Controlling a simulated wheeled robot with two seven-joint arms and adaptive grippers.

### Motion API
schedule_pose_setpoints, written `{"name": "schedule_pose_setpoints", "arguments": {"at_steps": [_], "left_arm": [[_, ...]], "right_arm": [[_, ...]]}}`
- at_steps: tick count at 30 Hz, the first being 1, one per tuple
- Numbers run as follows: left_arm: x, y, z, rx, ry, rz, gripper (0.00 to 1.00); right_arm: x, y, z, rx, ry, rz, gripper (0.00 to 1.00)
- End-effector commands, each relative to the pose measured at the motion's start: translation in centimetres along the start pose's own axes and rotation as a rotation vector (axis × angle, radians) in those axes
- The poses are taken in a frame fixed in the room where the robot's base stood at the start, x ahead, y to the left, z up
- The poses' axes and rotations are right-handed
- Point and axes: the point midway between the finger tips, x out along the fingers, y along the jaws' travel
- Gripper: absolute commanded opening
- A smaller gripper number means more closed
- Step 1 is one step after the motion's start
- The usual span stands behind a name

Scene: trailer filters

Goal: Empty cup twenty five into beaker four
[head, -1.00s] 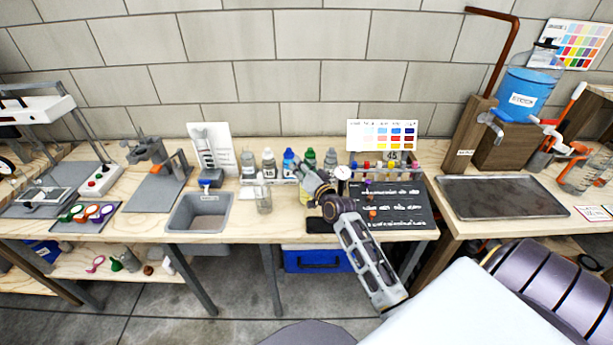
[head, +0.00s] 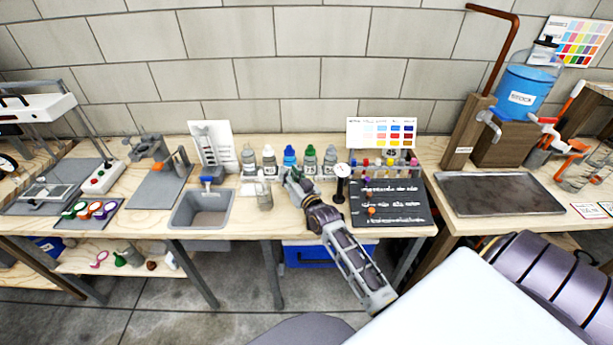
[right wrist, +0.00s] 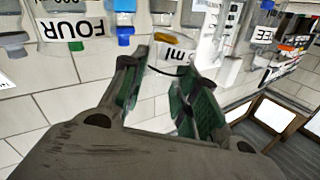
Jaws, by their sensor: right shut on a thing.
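My right gripper (head: 288,176) is over the table, behind and to the right of a clear beaker (head: 265,197). In the right wrist view my right gripper (right wrist: 166,80) has its green-padded fingers around a small pale cup (right wrist: 178,50) with "ml" print and an orange-yellow patch at its upper end. The cup's number cannot be read, and the fingers hide part of it. A white label reading FOUR (right wrist: 72,28) shows at the upper left of the wrist view; what carries it is unclear. My left gripper is not in view.
Several capped bottles (head: 289,160) stand in a row behind the gripper. A grey basin (head: 205,208) is left of the beaker. A black-topped stand (head: 342,180) and a dark written board (head: 388,208) are to the right. A metal tray (head: 500,196) lies on the right table.

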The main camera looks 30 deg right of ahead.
Motion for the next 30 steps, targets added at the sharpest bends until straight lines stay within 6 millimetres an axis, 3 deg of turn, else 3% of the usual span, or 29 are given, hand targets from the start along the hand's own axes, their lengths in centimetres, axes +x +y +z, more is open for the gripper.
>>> {"name": "schedule_pose_setpoints", "arguments": {"at_steps": [4, 15, 30], "left_arm": [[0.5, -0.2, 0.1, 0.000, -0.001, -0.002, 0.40], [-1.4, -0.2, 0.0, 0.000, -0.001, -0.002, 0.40], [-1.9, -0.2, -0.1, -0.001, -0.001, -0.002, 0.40]], "right_arm": [[0.0, -0.3, 1.4, -0.054, 0.000, -0.001, 0.07], [0.0, -1.6, 0.5, -0.167, 0.000, 0.000, 0.07], [0.0, -2.2, 0.4, -0.227, 0.001, 0.000, 0.07]]}}
